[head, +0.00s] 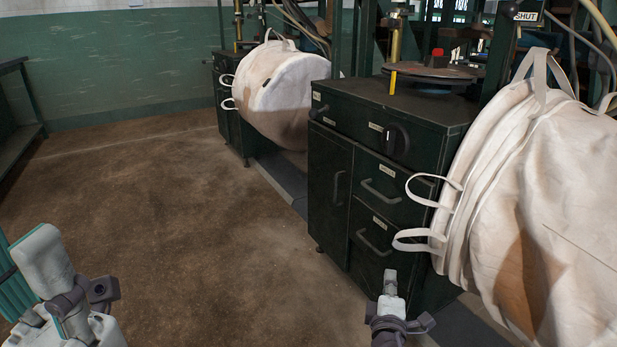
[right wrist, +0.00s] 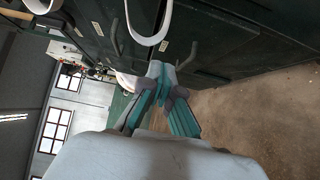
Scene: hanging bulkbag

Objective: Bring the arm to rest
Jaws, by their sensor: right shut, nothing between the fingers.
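My right gripper (head: 390,283) is at the bottom of the head view, in front of the dark green cabinet and left of the near bulk bag's loops. Its fingers are together with nothing between them. In the right wrist view its fingertips (right wrist: 157,72) meet, and a pale loop passes beyond them. Part of my left gripper (head: 42,262) shows at the lower left, over the floor; whether it is open or shut is unclear. The near cream bulk bag (head: 500,185) hangs at the right, with two side loops sticking out toward the left.
The dark green cabinet (head: 335,165) with drawers, a door and a black knob stands mid-view. A second bulk bag (head: 285,92) hangs farther back by another cabinet. A dark bench (head: 15,105) stands at the left. The brown floor (head: 165,205) between is clear.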

